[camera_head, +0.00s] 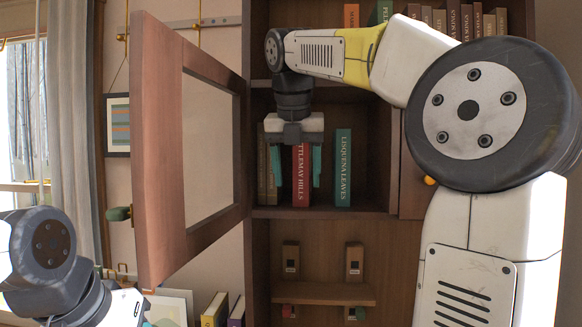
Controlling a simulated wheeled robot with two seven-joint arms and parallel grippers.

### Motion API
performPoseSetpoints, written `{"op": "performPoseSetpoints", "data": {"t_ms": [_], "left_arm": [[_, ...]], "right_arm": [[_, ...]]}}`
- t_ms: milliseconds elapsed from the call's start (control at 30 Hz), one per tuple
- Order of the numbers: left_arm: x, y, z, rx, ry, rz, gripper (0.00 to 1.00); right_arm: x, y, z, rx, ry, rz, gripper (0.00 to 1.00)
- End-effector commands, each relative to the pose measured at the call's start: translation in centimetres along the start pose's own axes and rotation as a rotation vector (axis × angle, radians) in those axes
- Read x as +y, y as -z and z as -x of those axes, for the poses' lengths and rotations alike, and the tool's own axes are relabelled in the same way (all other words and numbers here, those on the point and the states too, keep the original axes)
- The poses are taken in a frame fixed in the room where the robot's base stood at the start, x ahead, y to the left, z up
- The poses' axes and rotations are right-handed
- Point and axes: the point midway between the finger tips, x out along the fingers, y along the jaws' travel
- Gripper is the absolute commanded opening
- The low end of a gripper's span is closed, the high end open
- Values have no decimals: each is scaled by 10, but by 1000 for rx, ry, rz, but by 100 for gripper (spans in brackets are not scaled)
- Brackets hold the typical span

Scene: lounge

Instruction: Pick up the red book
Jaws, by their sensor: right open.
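The red book (301,190) stands upright on the middle shelf, its spine facing me with white lettering. My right gripper (297,178) is open in front of it, pointing down, with one teal finger to each side of the red spine. The gripper body hides the top of the book. I cannot tell whether the fingers touch it or how deep they reach. My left gripper (136,312) shows only partly at the bottom left edge, away from the bookcase, and its fingers are cut off.
A green book (342,168) stands just right of the red one, and brown books (267,180) stand to its left. The cabinet door (160,150) is swung open on the left. My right arm covers much of the right side. Several books (466,22) line the top shelf.

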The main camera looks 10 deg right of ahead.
Motion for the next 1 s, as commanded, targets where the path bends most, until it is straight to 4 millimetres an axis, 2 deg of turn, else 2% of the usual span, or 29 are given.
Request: {"op": "performPoseSetpoints", "data": {"t_ms": [100,300,500,800,1000], "left_arm": [[0,0,0,0,0,0,48],[0,0,0,0,0,0,48],[0,0,0,0,0,0,48],[0,0,0,0,0,0,48],[0,0,0,0,0,0,48]], "right_arm": [[0,-25,-11,2,0,-3,62],[0,-51,-22,0,0,-2,62],[0,-63,-27,0,0,-4,62],[-1,-63,-70,2,1,-2,62],[0,-63,-77,0,-1,-3,62]]}}
